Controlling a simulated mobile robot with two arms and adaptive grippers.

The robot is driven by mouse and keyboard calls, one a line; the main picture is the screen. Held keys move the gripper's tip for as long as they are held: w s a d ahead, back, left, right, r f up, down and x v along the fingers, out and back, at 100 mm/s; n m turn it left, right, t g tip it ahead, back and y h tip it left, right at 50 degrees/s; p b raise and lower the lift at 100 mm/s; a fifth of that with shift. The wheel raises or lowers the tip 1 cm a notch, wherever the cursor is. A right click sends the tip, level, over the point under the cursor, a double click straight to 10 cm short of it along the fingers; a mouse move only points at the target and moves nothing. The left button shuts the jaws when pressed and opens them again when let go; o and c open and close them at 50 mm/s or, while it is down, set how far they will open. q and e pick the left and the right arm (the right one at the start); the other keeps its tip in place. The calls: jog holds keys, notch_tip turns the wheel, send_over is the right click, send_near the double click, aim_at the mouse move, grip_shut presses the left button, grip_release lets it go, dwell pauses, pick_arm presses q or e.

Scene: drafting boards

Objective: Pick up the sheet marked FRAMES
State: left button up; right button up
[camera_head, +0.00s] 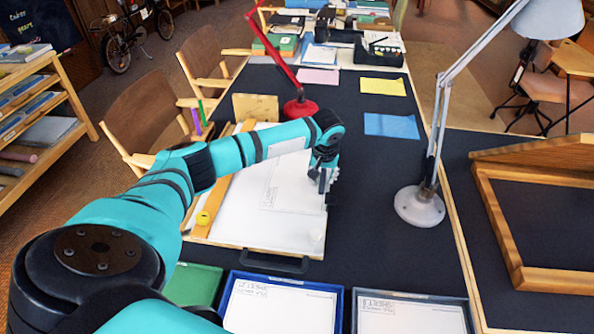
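A white sheet (298,192) with printed lettering in a corner box lies on the white drafting board (262,232). Another lettered sheet (280,310) lies in a blue tray (228,293) at the front, and one more (410,318) lies in a grey tray (468,304) to its right. The lettering is too small to read, so I cannot tell which sheet is marked FRAMES. My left gripper (327,194) points down at the right end of the sheet on the board; whether it touches the sheet is unclear. My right gripper is out of view.
A white desk lamp (419,206) stands right of the board, and a red lamp (300,108) behind it. A wooden frame (497,225) lies at the right. A green tray (193,284) is partly behind my arm. Dark tabletop between board and white lamp is clear.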

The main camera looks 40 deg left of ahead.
pick_arm(q)
jog(key=shift+r+p, duration=0.1)
jog(key=shift+p, duration=0.55)
dwell(0.8)
grip_shut()
dwell(0.3)
jog(key=shift+r, duration=0.1)
jog(key=shift+r+p, duration=0.5)
jog(key=shift+p, duration=0.5)
jog(key=shift+r, duration=0.1)
